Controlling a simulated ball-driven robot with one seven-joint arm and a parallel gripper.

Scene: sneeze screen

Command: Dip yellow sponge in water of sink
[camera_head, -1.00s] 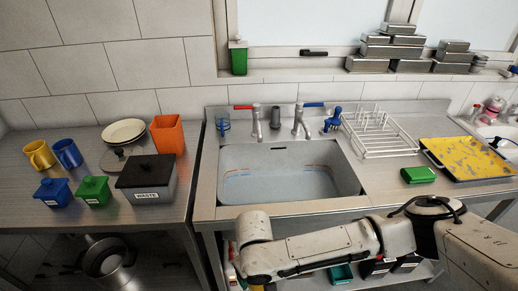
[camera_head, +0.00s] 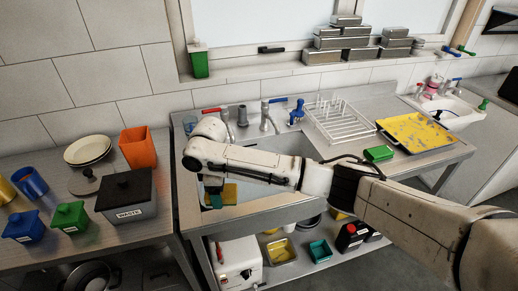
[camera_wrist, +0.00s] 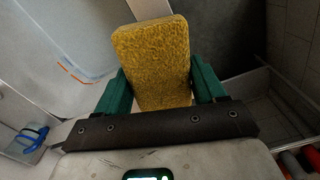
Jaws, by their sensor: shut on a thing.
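My gripper (camera_wrist: 158,80) is shut on the yellow sponge (camera_wrist: 152,50), which stands up between its two green fingers in the wrist view. In the head view the gripper (camera_head: 213,197) hangs at the front left of the sink, with a yellow patch of the sponge (camera_head: 230,193) beside its green finger. The steel sink (camera_head: 265,196) is partly hidden behind my arm. In the wrist view the sink basin (camera_wrist: 45,45) lies left of the sponge, with orange and blue marks on its wall. The sponge appears near the front rim; I cannot tell its height above the water.
Two taps with a red (camera_head: 212,110) and a blue handle (camera_head: 277,99) stand behind the sink. A dish rack (camera_head: 342,124), a green block (camera_head: 379,153) and a yellow-topped tray (camera_head: 415,131) are at right. A waste box (camera_head: 127,196) is on the left counter.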

